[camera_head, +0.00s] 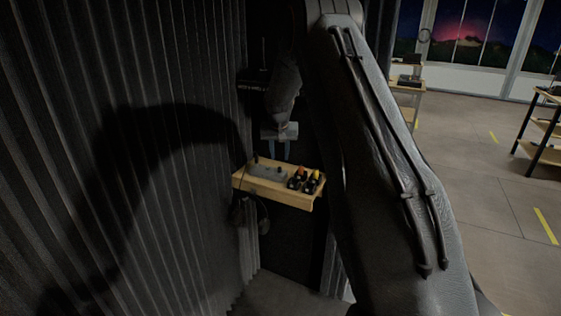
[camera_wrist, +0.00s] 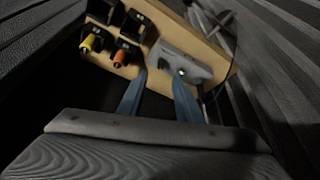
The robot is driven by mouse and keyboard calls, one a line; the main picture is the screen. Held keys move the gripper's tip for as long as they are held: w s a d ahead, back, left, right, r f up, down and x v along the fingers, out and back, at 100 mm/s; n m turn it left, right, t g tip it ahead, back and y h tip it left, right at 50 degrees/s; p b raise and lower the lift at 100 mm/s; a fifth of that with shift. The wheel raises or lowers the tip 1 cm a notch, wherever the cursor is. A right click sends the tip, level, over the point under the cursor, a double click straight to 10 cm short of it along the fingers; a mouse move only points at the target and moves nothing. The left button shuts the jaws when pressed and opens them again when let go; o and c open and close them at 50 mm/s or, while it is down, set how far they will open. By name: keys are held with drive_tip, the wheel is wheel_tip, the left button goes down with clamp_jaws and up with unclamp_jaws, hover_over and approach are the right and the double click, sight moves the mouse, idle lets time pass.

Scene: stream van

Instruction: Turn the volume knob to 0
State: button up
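A small grey box (camera_head: 266,171) with dark upright knobs sits on the left part of a wooden shelf. In the wrist view the grey box (camera_wrist: 185,60) shows a small green light near the right fingertip. I cannot tell which knob is the volume knob, nor read its setting. My gripper (camera_head: 280,153) points down above the shelf.
The wooden shelf (camera_head: 283,194) also holds black holders with an orange item (camera_head: 300,172) and a yellow item (camera_head: 315,175), right of the box. Dark headphones (camera_head: 252,212) hang below. A dark ribbed wall (camera_head: 120,170) closes the left side. Open floor (camera_head: 480,190) lies right.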

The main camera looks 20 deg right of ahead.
sight(280, 167)
drive_tip(key=shift+p+x, duration=1.15)
drive_tip(key=shift+x, duration=2.5)
drive_tip(key=shift+c, duration=0.5)
clamp_jaws()
